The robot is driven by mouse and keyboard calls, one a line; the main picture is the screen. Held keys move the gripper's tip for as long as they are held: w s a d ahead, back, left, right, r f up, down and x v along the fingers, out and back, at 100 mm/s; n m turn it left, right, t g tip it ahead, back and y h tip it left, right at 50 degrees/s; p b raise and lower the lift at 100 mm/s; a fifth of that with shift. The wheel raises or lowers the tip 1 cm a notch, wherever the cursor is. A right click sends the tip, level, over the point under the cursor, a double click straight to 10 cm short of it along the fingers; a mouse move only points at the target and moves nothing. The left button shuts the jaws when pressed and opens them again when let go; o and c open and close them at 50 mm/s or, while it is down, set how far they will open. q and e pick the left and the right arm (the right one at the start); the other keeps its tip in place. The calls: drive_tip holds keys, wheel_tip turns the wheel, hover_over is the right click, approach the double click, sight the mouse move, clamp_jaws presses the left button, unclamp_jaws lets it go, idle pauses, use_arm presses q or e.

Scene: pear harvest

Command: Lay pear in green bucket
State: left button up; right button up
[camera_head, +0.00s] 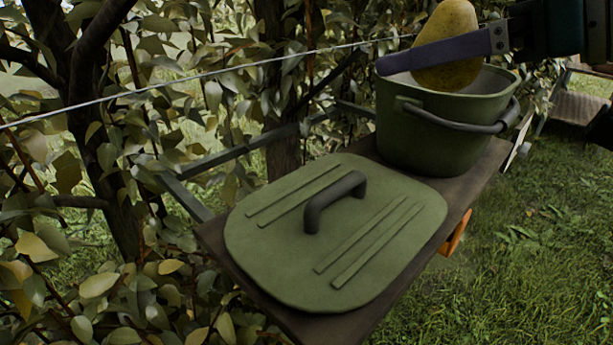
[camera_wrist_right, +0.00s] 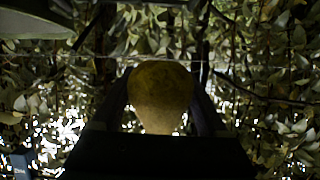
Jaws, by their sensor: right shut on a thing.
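The green bucket (camera_head: 430,135) stands upright at the far end of a dark wooden board, with its grey handle hanging down at the front. A yellow pear (camera_head: 450,75) is at the bucket's mouth, its upper part above the rim. My right gripper (camera_head: 440,55) comes in from the upper right and is shut on the pear. The pear also shows between the two fingers in the right wrist view (camera_wrist_right: 160,92). My left gripper is not in view.
A green lid (camera_head: 370,235) with a dark handle lies on the board (camera_head: 215,235) in front of the bucket. A thin wire (camera_head: 200,77) runs across behind. Leafy branches fill the left and back. Grass (camera_head: 540,260) lies open at the right.

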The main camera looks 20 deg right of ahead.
drive_tip(key=shift+w+f, duration=0.1)
drive_tip(key=shift+f, duration=0.5)
drive_tip(key=b, duration=0.7)
hover_over(388, 236)
wheel_tip(388, 236, down, 16)
drive_tip(key=shift+r, duration=0.25)
drive_tip(key=shift+f+b, duration=0.65)
drive_tip(key=shift+f, duration=1.35)
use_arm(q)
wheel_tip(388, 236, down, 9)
use_arm(e)
drive_tip(key=shift+f, duration=0.2)
drive_tip(key=o, duration=1.6)
drive_tip(key=shift+c, duration=0.2)
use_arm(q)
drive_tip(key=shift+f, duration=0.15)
use_arm(e)
drive_tip(key=shift+r, duration=0.15)
